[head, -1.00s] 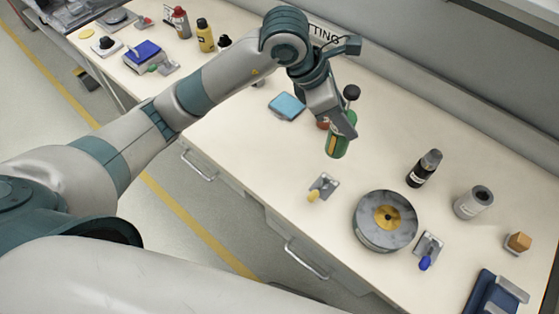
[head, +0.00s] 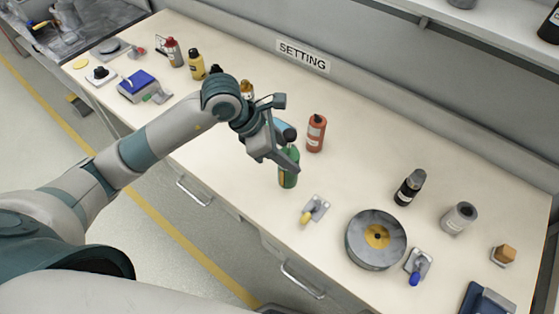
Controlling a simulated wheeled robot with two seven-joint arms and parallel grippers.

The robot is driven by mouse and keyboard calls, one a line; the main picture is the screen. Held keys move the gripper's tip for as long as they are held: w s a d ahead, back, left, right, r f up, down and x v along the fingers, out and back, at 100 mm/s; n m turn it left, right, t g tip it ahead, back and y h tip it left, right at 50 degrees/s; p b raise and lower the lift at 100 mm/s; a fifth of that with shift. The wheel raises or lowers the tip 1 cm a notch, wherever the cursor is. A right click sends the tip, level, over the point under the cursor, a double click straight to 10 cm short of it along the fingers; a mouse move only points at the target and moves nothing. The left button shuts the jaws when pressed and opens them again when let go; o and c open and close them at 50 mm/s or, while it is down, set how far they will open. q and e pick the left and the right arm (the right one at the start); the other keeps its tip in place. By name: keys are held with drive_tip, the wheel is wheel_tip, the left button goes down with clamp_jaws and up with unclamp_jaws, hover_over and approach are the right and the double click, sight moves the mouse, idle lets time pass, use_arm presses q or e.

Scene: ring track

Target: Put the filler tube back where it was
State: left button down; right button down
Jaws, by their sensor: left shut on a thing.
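The tube hangs roughly upright below the fingers, over the middle of the table. Its upper part is hidden by the gripper, and I cannot tell whether its bottom touches the table top. A red bottle (head: 316,133) with a dark cap stands just right of and behind the held tube, apart from it. A blue thing (head: 285,131) partly shows behind the gripper. My right gripper is not in view.
A grey clamp with yellow handle (head: 314,208) lies in front. A round turntable (head: 375,239), a blue-handled clamp (head: 416,266), a black bottle (head: 409,187) and a grey canister (head: 459,218) are to the right. Several bottles and a blue box (head: 138,85) are far left. A SETTING sign (head: 302,56) marks the wall.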

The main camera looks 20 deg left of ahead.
use_arm(q)
drive_tip(key=shift+s+a+f, duration=0.1)
drive_tip(key=shift+a+f, duration=0.25)
drive_tip(key=shift+a, duration=0.2)
drive_tip(key=shift+s+a+f, duration=0.1)
drive_tip(key=shift+a+f, duration=0.25)
drive_tip(key=shift+a, duration=0.2)
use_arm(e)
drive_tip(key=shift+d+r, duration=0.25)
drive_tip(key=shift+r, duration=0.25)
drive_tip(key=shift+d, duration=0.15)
use_arm(q)
drive_tip(key=shift+f+p, duration=0.55)
drive_tip(key=shift+p, duration=0.15)
wheel_tip(320, 180, down, 2)
drive_tip(key=shift+p, duration=0.5)
drive_tip(key=shift+f, duration=0.45)
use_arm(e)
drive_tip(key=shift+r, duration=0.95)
